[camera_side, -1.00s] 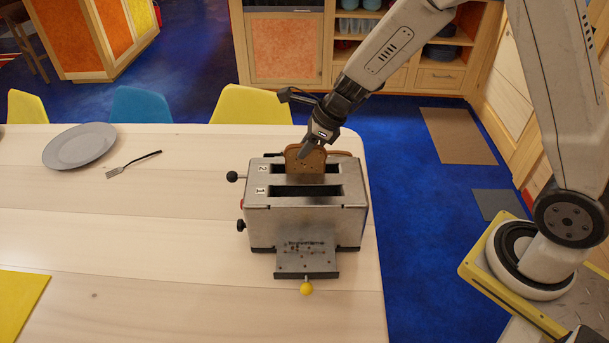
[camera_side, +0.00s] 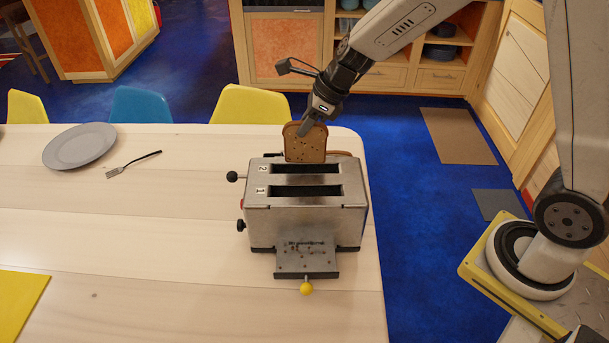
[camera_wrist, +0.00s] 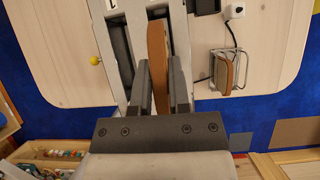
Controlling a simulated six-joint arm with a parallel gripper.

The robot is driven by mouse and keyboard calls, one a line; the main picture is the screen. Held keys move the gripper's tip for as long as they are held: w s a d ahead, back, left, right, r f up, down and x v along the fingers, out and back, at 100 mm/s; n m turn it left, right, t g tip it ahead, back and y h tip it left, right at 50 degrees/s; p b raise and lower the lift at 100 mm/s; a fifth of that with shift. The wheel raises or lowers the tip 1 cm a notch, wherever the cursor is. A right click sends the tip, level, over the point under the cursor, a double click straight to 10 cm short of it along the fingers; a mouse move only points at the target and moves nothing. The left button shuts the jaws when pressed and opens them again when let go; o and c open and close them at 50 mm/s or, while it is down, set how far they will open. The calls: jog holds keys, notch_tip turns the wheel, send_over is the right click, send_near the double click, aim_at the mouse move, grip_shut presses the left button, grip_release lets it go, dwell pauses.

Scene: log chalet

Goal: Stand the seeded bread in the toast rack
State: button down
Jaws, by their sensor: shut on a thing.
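My gripper (camera_side: 304,129) is shut on the seeded bread (camera_side: 306,148), a brown slice with dark specks. It holds the slice upright, above the rear slot of the metal toaster (camera_side: 305,220). In the wrist view the seeded bread (camera_wrist: 156,50) shows edge-on between the fingers of my gripper (camera_wrist: 160,88), with the toaster (camera_wrist: 113,45) beneath. The wire toast rack (camera_wrist: 238,62) stands on the table to the right there, with another brown slice (camera_wrist: 223,72) in it. In the side view the rack is mostly hidden behind the toaster.
Toaster slots 1 and 2 look empty; its crumb tray (camera_side: 306,262) sticks out in front. A grey plate (camera_side: 79,146) and a fork (camera_side: 133,164) lie on the left. A white socket box (camera_wrist: 235,11) and a cable are near the rack. The table edge is close beyond the rack.

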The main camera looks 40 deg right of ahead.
jog(key=shift+r, duration=0.1)
jog(key=shift+r, duration=2.4)
jog(key=w+d, duration=0.4)
jog(key=d, duration=0.6)
jog(key=w+d, duration=0.4)
jog(key=d, duration=0.6)
notch_tip(320, 180, down, 15)
jog(key=shift+w, duration=0.2)
jog(key=shift+d+f, duration=0.1)
jog(key=shift+f, duration=0.1)
notch_tip(320, 180, down, 9)
